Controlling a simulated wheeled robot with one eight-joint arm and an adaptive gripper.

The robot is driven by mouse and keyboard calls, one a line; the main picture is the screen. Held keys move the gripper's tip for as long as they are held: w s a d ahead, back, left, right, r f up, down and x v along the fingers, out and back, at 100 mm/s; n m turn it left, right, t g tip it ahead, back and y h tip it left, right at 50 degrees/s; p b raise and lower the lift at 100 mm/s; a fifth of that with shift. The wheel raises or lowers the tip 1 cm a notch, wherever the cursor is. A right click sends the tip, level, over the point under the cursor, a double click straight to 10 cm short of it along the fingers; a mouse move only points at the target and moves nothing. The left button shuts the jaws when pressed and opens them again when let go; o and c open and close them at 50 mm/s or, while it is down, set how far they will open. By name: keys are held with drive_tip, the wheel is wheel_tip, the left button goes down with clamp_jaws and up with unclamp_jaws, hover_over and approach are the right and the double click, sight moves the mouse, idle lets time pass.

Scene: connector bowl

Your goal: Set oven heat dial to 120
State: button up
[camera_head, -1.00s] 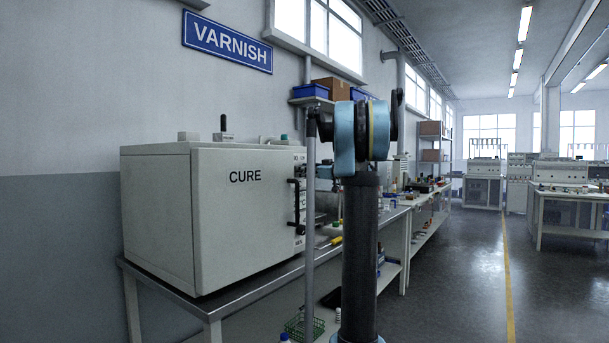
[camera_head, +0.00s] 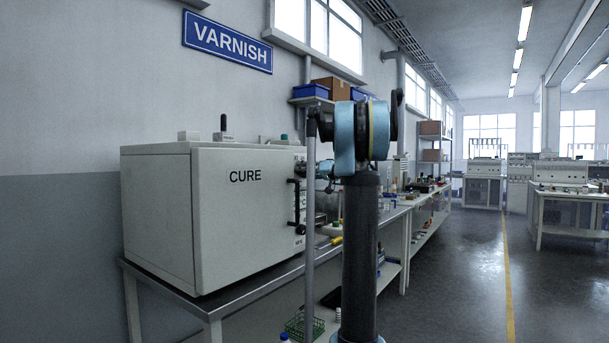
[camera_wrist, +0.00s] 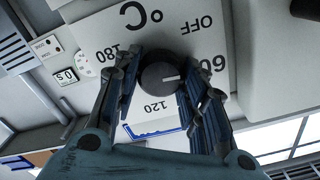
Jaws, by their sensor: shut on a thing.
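The oven (camera_head: 235,225), a pale box marked CURE, stands on the bench in the head view. Its black heat dial (camera_wrist: 161,73) is in the middle of the wrist view, on a white plate (camera_wrist: 97,35) printed OFF, 60, 120, 180 and °C. The plate appears turned around. The dial's white line points right, towards the 60. In the head view my gripper (camera_head: 312,172) is at the oven's right edge, small and partly hidden.
A dark upright handle (camera_head: 297,205) is on the oven's right side, below my gripper. The bench (camera_head: 250,278) runs back with several small items on it. Open floor (camera_head: 460,260) lies to the right.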

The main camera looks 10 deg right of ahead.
drive_tip(key=m, duration=2.1)
drive_tip(key=shift+f+m, duration=0.3)
drive_tip(key=shift+f, duration=0.05)
idle(0.3)
drive_tip(key=o, duration=1.1)
drive_tip(key=shift+c, duration=0.2)
drive_tip(key=shift+d, duration=0.1)
drive_tip(key=v, duration=1.1)
drive_tip(key=shift+s+d, duration=0.25)
drive_tip(key=shift+d, duration=0.05)
